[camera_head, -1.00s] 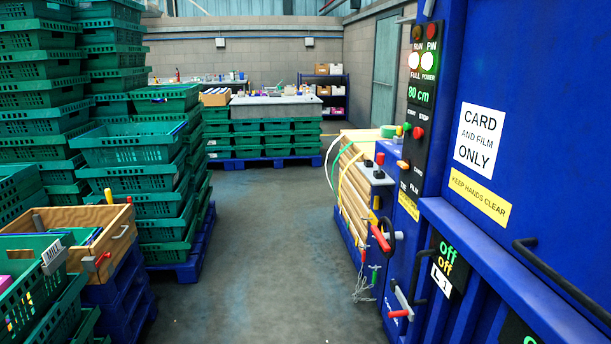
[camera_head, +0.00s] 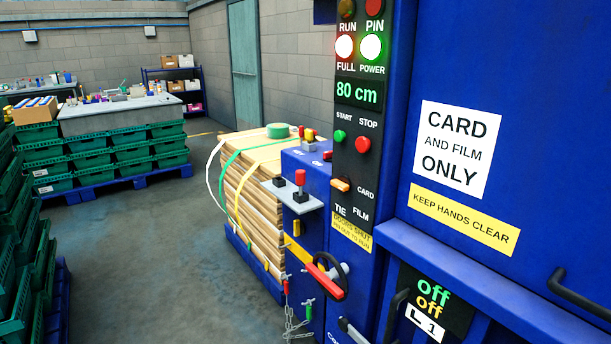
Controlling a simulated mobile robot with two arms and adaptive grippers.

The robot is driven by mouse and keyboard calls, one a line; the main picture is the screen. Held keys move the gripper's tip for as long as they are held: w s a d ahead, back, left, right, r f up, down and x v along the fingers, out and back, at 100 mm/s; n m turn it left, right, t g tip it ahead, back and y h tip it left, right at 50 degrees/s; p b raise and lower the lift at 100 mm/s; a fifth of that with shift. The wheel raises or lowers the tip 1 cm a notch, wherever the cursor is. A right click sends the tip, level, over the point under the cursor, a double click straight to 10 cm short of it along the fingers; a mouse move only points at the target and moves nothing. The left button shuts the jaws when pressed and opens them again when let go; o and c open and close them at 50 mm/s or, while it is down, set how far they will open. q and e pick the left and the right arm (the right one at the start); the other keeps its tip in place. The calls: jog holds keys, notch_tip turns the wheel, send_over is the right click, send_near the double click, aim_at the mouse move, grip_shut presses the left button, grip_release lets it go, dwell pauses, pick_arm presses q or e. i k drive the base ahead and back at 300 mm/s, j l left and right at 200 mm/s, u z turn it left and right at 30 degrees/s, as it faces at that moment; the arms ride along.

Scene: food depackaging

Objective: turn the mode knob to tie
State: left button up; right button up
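Neither of my grippers shows in the head view.
A red-handled lever (camera_head: 325,280) and chained pins stick out below the panel. Green crates (camera_head: 125,150) stand on a blue pallet at the back. The grey floor (camera_head: 150,260) at left centre is clear.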

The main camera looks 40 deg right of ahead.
aim_at(342, 182)
jog(key=i+j+z, duration=0.1)
jog(key=i+z, duration=0.15)
jog(key=i, duration=0.3)
jog(key=i+j+z, duration=0.25)
jog(key=i, duration=0.25)
jog(key=i+j+z, duration=0.25)
jog(key=i, duration=0.25)
